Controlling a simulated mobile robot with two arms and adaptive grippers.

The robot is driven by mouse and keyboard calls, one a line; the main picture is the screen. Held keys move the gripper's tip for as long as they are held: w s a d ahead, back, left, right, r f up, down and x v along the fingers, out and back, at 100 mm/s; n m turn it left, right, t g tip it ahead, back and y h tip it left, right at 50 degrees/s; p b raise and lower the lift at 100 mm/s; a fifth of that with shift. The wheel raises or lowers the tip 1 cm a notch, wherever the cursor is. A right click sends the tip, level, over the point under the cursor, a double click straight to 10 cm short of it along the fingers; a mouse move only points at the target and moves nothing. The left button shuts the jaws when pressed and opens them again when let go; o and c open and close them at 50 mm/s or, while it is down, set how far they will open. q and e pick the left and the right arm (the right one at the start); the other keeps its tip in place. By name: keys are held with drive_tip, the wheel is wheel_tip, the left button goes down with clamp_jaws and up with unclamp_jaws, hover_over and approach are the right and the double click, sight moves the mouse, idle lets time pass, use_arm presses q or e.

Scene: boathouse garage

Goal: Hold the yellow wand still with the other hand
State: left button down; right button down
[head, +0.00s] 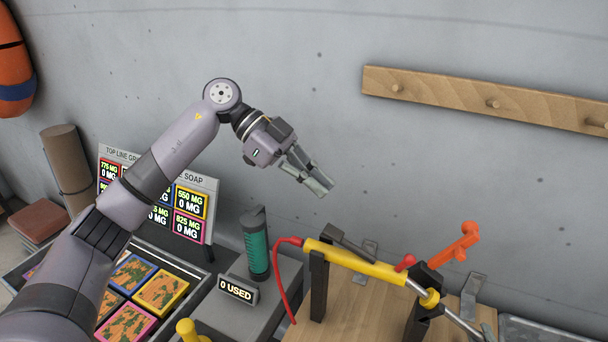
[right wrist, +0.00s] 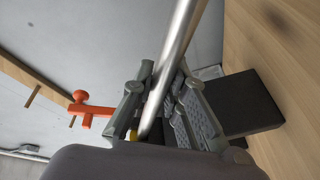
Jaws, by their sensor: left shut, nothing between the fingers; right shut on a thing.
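The yellow wand (head: 365,264) lies tilted across two black uprights on a wooden bench, a red hose at its left end and a red knob on top. Its bare metal tube (head: 455,320) runs to the lower right. My left gripper (head: 318,186) is shut and empty in the air, above the wand's left end and apart from it. In the right wrist view my right gripper (right wrist: 165,78) is shut around the metal tube (right wrist: 172,65). In the head view the right gripper is mostly out of frame at the lower right.
An orange clamp-like piece (head: 456,246) stands behind the wand's right end. A green cylinder (head: 256,245) and a "0 USED" sign (head: 238,290) stand left of the bench (head: 350,322). A wooden peg rail (head: 440,93) is on the wall. Air above the wand is clear.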

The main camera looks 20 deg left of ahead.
use_arm(q)
hover_over(323, 230)
drive_tip(key=d, duration=0.2)
wheel_tip(323, 230, down, 4)
drive_tip(key=shift+d+r, duration=0.15)
drive_tip(key=shift+r, duration=0.1)
drive_tip(key=shift+a+f, duration=0.25)
drive_tip(key=shift+f, duration=0.3)
drive_tip(key=shift+a+f, duration=0.25)
drive_tip(key=shift+f, duration=0.25)
drive_tip(key=shift+w+a+f, duration=0.1)
drive_tip(key=shift+a+f, duration=0.1)
drive_tip(key=shift+f, duration=0.3)
drive_tip(key=shift+a+f+h, duration=0.55)
drive_tip(key=shift+f+h, duration=0.25)
drive_tip(key=shift+a+f+h, duration=0.55)
drive_tip(key=shift+f+h, duration=0.2)
drive_tip(key=shift+h, duration=0.05)
drive_tip(key=shift+f, duration=0.1)
